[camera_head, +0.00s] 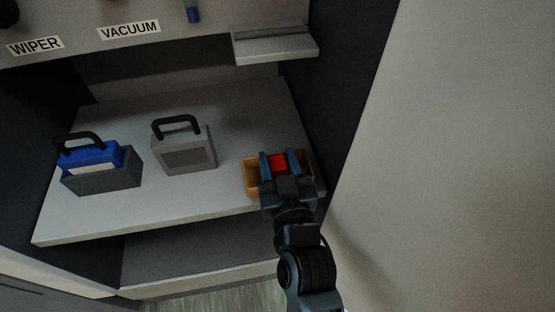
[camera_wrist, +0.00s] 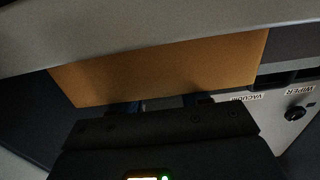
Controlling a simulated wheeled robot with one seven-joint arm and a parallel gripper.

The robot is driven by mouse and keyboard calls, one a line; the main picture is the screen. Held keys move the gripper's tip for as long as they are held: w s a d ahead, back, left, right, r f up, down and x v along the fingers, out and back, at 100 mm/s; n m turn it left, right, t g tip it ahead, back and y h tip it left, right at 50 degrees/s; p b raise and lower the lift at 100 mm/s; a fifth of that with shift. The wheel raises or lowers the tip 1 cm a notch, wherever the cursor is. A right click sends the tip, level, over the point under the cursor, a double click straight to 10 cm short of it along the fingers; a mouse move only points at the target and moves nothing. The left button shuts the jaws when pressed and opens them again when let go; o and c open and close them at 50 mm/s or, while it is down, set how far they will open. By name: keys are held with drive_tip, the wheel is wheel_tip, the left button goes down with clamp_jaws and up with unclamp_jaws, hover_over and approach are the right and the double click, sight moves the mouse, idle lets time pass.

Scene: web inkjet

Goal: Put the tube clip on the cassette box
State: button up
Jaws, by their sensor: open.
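A small red piece (camera_head: 278,163), which may be the tube clip, shows in the head view inside a tan open bin (camera_head: 250,178) at the right of the shelf. My gripper (camera_head: 281,157) is over the bin, its open blue fingers on either side of the red piece; I cannot tell whether they touch it. In the wrist view the bin's tan wall (camera_wrist: 165,75) fills the middle; the red piece is hidden there. A grey box with a black handle (camera_head: 187,152) stands mid-shelf. A blue box with a black handle (camera_head: 91,158) sits in a dark grey holder (camera_head: 103,179) at the left. Neither is labelled as the cassette box.
The light shelf (camera_head: 215,199) is bare between the grey box and the bin. A dark side wall (camera_head: 335,85) rises close to the bin's right. A small grey ledge (camera_head: 275,46) juts out above. The top panel carries WIPER and VACUUM labels (camera_head: 129,30).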

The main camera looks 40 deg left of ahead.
drive_tip(key=shift+s+f+g+p, duration=0.2)
drive_tip(key=shift+f+g+p, duration=0.1)
drive_tip(key=shift+p, duration=0.1)
drive_tip(key=b+v, duration=0.1)
drive_tip(key=v, duration=1.1)
drive_tip(key=shift+r, duration=0.2)
drive_tip(key=shift+w, duration=0.1)
drive_tip(key=s+d+f+m+t+h, duration=0.1)
drive_tip(key=s+d+m+t+h, duration=0.15)
drive_tip(key=d, duration=0.85)
drive_tip(key=s+d+f+m+t+h, duration=0.1)
drive_tip(key=s+d+m+h, duration=0.2)
drive_tip(key=d, duration=0.8)
drive_tip(key=s+d+r+m+h, duration=0.2)
drive_tip(key=s+d+r+h, duration=0.1)
drive_tip(key=s+d, duration=0.3)
drive_tip(key=s+d+r+m+h, duration=0.2)
drive_tip(key=s+d+r+h, duration=0.2)
drive_tip(key=s, duration=0.5)
drive_tip(key=shift+d+r+h, duration=0.3)
drive_tip(key=shift+d+h, duration=0.05)
drive_tip(key=shift+d, duration=0.65)
